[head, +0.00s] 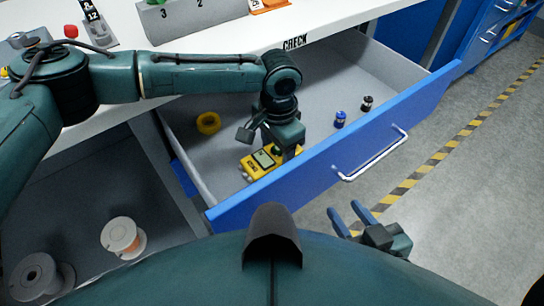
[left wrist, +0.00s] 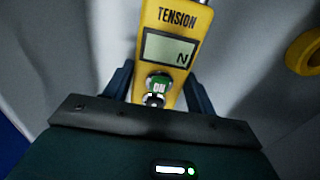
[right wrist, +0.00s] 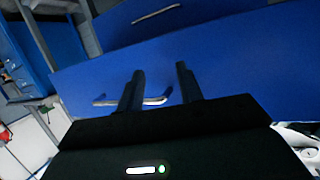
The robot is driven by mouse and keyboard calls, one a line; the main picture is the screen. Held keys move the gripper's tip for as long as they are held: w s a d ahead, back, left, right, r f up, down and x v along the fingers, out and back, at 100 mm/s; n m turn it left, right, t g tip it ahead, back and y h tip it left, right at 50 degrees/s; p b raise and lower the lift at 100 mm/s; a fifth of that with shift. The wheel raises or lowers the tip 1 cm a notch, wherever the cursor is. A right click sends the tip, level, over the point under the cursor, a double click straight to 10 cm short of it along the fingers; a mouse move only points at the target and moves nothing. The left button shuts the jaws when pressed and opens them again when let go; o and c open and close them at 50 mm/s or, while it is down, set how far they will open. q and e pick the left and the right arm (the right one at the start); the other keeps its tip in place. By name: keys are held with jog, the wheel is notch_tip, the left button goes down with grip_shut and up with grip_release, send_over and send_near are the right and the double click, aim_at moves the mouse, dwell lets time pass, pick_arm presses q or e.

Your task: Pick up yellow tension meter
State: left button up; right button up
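The yellow tension meter (head: 258,162) lies in the open drawer near its front left corner. In the left wrist view the meter (left wrist: 173,25) shows its "TENSION" label, a grey screen and a green button. My left gripper (head: 272,150) is down in the drawer at the meter. In the left wrist view its two fingers (left wrist: 160,88) stand on either side of the meter's lower end, with no clear contact visible. My right gripper (head: 345,217) is open and empty outside the drawer; in the right wrist view its fingers (right wrist: 160,85) are apart in front of the blue drawer face.
The open drawer (head: 330,155) has a blue front with a silver handle (head: 374,158). A yellow ring (head: 208,123) and small blue (head: 340,119) and dark (head: 367,103) spools lie inside. The white tabletop (head: 230,40) is behind. Two larger spools (head: 123,237) (head: 40,277) sit lower left.

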pick_arm(q)
jog(key=c, duration=0.6)
jog(key=shift+r, duration=0.1)
jog(key=shift+c, duration=0.2)
